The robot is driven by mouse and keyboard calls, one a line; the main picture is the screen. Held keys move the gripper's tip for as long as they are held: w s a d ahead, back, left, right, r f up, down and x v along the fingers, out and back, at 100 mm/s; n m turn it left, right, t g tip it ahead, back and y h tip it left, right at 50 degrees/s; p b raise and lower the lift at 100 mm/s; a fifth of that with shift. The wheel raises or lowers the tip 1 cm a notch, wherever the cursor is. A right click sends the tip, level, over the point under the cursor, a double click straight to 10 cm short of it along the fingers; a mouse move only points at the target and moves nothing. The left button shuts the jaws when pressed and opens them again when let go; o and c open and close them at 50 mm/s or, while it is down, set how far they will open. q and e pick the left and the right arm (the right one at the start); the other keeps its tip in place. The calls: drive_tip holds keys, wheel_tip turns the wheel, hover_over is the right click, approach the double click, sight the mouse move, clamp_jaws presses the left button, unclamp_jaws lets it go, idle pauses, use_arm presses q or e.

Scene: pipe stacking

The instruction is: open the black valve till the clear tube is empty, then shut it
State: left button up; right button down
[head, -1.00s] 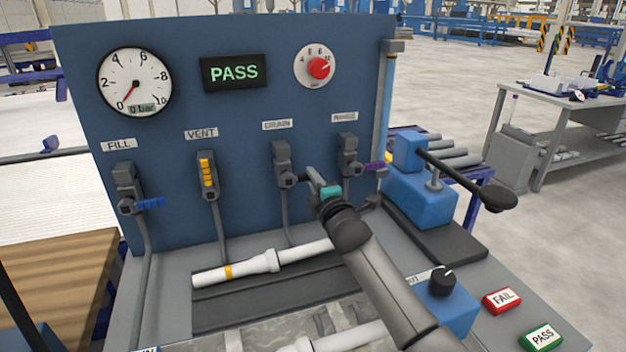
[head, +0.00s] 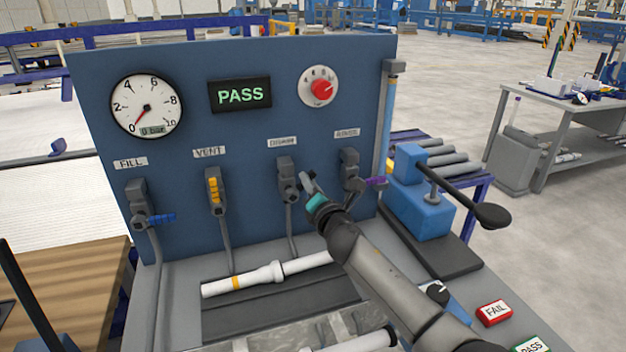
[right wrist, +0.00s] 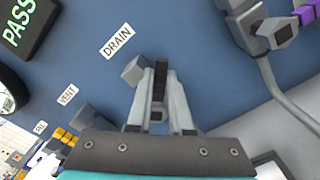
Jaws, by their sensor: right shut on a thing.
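The black valve (head: 290,189) is under the DRAIN label on the blue panel. My right gripper (head: 306,181) is at this valve in the head view and covers its handle. In the right wrist view, my right gripper (right wrist: 158,98) is shut on the black handle (right wrist: 161,75), which stands between its two pale fingers. The clear tube (head: 387,118) runs upright along the panel's right edge. It looks bluish; its liquid level is not clear to me. My left gripper is not in view.
The FILL valve's blue handle (head: 161,218), the VENT valve's yellow handle (head: 213,192) and a purple handle (head: 376,182) flank the black valve. A white pipe (head: 250,279) lies in front. A blue clamp with a long lever (head: 455,188) stands at the right. The display (head: 240,95) reads PASS.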

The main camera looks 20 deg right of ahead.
drive_tip(key=shift+s+a+r+n+p, duration=0.1)
drive_tip(key=shift+a+r+n+p, duration=0.15)
drive_tip(key=shift+a+n+p, duration=0.9)
drive_tip(key=shift+w+a+r+n+p, duration=0.15)
drive_tip(key=shift+r+n+p, duration=0.25)
drive_tip(key=shift+n, duration=1.45)
drive_tip(key=shift+s+a+r+n+p, duration=0.15)
drive_tip(key=shift+a+n+p, duration=0.65)
drive_tip(key=shift+n, duration=0.7)
drive_tip(key=shift+d, duration=0.15)
drive_tip(key=c, duration=0.8)
unclamp_jaws()
